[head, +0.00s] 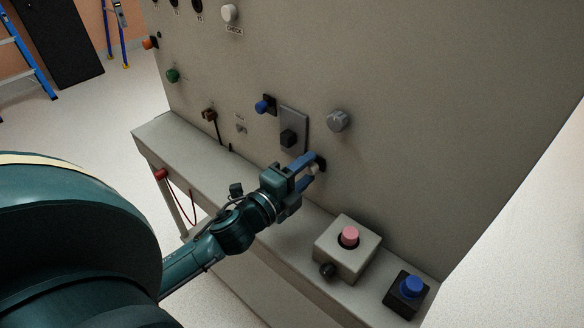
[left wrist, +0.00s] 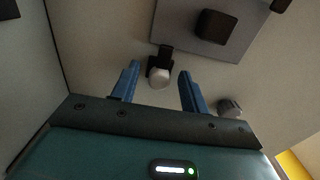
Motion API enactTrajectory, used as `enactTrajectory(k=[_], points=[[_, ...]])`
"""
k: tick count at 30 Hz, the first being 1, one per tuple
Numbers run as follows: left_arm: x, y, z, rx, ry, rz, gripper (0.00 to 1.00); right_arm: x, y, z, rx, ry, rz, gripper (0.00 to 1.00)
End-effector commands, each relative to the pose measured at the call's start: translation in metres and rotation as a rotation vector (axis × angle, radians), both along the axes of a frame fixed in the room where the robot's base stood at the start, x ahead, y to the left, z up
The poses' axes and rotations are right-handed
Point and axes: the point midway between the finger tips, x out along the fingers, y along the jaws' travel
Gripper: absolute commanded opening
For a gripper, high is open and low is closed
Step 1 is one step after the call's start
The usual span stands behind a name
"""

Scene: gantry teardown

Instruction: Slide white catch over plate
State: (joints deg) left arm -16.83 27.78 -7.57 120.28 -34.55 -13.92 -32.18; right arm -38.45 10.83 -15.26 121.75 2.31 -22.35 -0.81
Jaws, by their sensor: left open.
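The grey plate (head: 300,119) with a black block on it is fixed to the panel front; it also shows at the top of the left wrist view (left wrist: 190,18). The white catch (left wrist: 159,77) sits on a dark mount just beside the plate's edge, apart from the plate's middle. In the head view the catch (head: 314,168) is mostly hidden by my fingers. My left gripper (head: 308,169) is open, its blue fingers on either side of the catch, with gaps visible on both sides in the left wrist view. My right gripper is not in view.
A grey knob (head: 338,121) and a blue knob (head: 262,106) stick out near the plate. On the ledge below stand a box with a pink button (head: 350,236) and a black box with a blue button (head: 411,285). A red-handled item (head: 161,174) hangs at the ledge's left.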

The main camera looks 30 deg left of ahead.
Motion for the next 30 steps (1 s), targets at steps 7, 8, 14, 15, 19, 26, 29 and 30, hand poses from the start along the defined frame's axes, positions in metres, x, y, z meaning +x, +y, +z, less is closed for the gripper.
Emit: enactTrajectory(k=[7,8,14,15,19,26,29,30], points=[[-0.033,0.004,-0.004,-0.001,0.005,0.001,0.45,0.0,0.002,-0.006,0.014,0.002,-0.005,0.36],[-0.039,0.005,-0.004,-0.001,0.004,0.001,0.45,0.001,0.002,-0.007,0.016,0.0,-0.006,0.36],[-0.077,0.011,-0.003,-0.001,0.005,0.002,0.45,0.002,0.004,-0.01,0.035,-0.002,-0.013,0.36],[-0.084,0.012,-0.003,-0.001,0.005,0.003,0.45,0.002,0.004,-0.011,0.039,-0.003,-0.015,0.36],[-0.104,0.015,-0.003,0.001,0.004,0.003,0.45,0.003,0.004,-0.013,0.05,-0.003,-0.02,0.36],[-0.125,0.018,-0.001,-0.001,0.001,0.002,0.45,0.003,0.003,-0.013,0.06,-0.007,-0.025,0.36],[-0.128,0.018,-0.001,0.001,0.002,0.002,0.45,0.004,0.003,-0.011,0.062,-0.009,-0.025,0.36],[-0.128,0.018,0.0,0.001,0.001,0.002,0.45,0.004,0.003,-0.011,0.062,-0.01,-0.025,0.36]])
